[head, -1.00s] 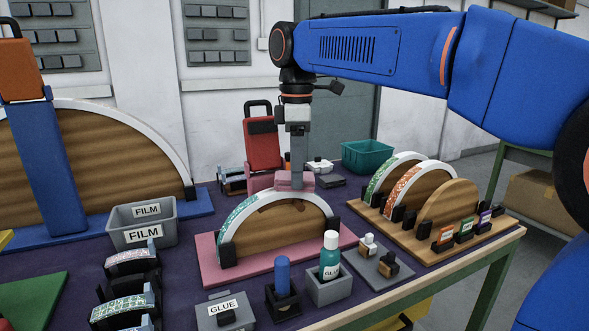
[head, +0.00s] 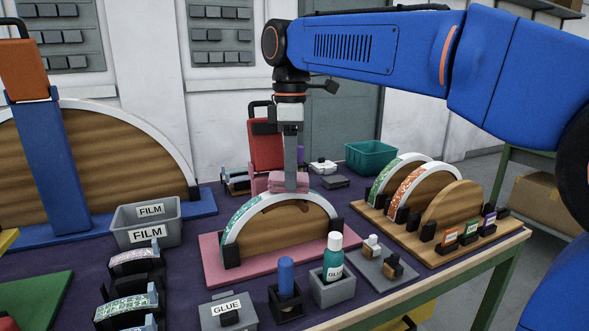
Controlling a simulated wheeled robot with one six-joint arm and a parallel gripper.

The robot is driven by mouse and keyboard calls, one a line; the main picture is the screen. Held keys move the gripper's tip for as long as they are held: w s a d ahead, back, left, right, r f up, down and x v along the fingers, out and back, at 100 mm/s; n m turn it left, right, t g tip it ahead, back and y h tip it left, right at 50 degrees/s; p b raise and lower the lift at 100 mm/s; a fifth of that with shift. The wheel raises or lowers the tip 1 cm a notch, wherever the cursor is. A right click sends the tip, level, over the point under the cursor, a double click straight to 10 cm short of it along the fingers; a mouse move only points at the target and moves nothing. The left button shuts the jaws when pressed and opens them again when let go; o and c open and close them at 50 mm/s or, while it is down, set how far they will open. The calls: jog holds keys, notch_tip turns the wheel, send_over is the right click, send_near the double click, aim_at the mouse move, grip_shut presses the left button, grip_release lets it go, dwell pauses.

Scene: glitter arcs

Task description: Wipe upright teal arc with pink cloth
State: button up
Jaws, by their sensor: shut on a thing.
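The upright teal arc (head: 249,219) is a half-round wooden form with a white rim band, teal glitter showing on its left side. It stands on a pink board (head: 213,266) between black end blocks. My gripper (head: 290,186) points down over the top of the arc, shut on the folded pink cloth (head: 275,184). The cloth is at the rim near the top and appears to touch it; the exact contact is hard to see. The fingertips are partly hidden by the cloth.
Right of the arc, a wooden board (head: 438,257) holds several more arcs. In front stand a glue bottle (head: 333,257), a blue-handled tool (head: 286,277) and a glue box (head: 228,311). A grey film bin (head: 147,224) is left. A red stand (head: 266,150) rises behind.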

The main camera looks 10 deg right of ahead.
aim_at(271, 178)
jog(key=shift+s+a, duration=0.1)
jog(key=shift+a, duration=0.2)
jog(key=shift+s+a+f, duration=0.1)
jog(key=shift+s+a, duration=0.05)
jog(key=shift+a, duration=0.3)
jog(key=shift+a, duration=0.15)
jog(key=shift+s+a+f, duration=0.15)
jog(key=shift+s+a, duration=0.05)
jog(key=shift+a, duration=0.25)
jog(key=shift+a, duration=0.1)
jog(key=shift+a, duration=0.1)
jog(key=shift+s+a, duration=0.2)
jog(key=shift+a, duration=0.35)
jog(key=shift+a, duration=0.1)
jog(key=shift+s+a, duration=0.15)
jog(key=shift+a, duration=0.35)
